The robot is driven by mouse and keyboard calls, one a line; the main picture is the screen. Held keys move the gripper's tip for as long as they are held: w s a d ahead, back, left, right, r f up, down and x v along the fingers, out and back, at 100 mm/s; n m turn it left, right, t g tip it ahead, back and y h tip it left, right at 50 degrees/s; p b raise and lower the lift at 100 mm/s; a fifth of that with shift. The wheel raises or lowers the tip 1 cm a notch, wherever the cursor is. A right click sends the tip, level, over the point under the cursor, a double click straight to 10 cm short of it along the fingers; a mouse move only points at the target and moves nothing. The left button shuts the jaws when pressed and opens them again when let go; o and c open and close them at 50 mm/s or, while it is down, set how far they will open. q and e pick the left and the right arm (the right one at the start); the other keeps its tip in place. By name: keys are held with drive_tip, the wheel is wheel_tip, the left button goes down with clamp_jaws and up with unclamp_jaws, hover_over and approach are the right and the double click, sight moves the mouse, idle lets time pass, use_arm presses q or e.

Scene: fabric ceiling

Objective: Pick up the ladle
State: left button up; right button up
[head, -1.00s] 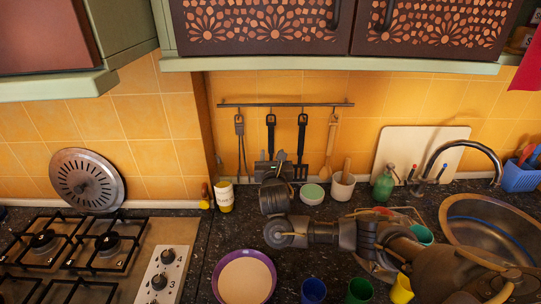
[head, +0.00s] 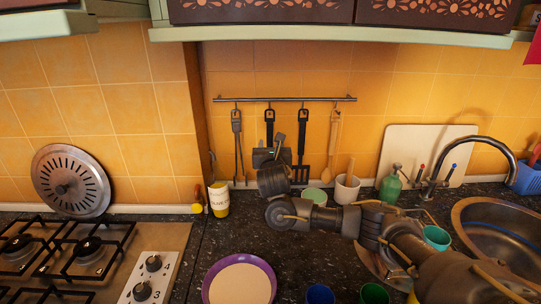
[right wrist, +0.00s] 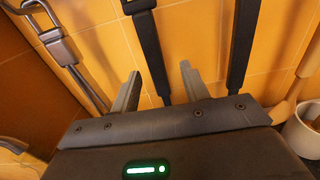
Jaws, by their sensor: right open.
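A black-handled utensil (head: 269,122), which I take to be the ladle, hangs from the wall rail, second from left. Its lower end is hidden behind my right gripper (head: 270,150), so I cannot see a bowl. In the right wrist view, my gripper (right wrist: 160,70) is open, with one finger on each side of this black handle (right wrist: 149,45). The handle runs down between the fingers and behind the gripper body. I cannot tell whether either finger touches it. My left gripper is out of view.
Tongs (head: 237,135) hang close on the left; a black slotted spatula (head: 301,140) and a wooden utensil (head: 333,140) hang on the right. A purple-rimmed plate (head: 240,283) lies in front.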

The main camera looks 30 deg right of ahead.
sight(270, 141)
drive_tip(key=p+x, duration=0.1)
drive_tip(key=x, duration=0.3)
drive_tip(key=shift+w+r, duration=0.1)
drive_tip(key=shift+w, duration=0.05)
drive_tip(key=shift+w+d+p, duration=0.15)
drive_tip(key=shift+w+p, duration=0.15)
drive_tip(key=shift+w, duration=0.15)
clamp_jaws()
